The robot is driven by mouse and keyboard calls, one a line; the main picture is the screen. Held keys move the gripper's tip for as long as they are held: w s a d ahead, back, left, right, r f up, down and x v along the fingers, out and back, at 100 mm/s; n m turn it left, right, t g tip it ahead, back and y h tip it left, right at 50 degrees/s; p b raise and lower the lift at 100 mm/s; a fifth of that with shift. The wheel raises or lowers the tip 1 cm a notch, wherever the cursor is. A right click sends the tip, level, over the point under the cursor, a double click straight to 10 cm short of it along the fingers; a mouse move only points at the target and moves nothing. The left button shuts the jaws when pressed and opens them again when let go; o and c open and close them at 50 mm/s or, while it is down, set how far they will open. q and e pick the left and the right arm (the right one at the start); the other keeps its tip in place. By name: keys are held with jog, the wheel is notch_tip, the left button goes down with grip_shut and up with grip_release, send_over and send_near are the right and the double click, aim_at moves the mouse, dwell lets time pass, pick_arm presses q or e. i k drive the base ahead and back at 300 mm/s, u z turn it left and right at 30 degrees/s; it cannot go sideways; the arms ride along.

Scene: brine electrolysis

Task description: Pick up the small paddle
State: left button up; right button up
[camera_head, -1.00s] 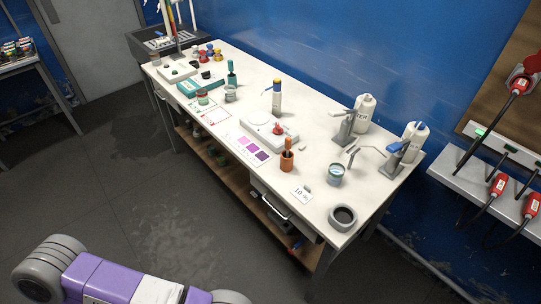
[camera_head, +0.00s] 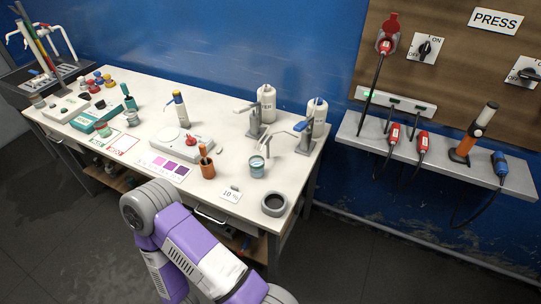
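Only purple and grey links of one of my arms show at the bottom, in front of the table. Neither gripper is in view.
Near the holder are a white scale (camera_head: 172,144), a jar of bluish liquid (camera_head: 257,167), a "10 %" card (camera_head: 230,195) and a dark grey ring-shaped bowl (camera_head: 274,204). Clamp stands and white bottles (camera_head: 267,104) stand behind. A wall shelf (camera_head: 440,155) holds cables at right.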

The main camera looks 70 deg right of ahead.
aim_at(202, 149)
jog(key=z, duration=2.75)
jog(key=i, duration=0.5)
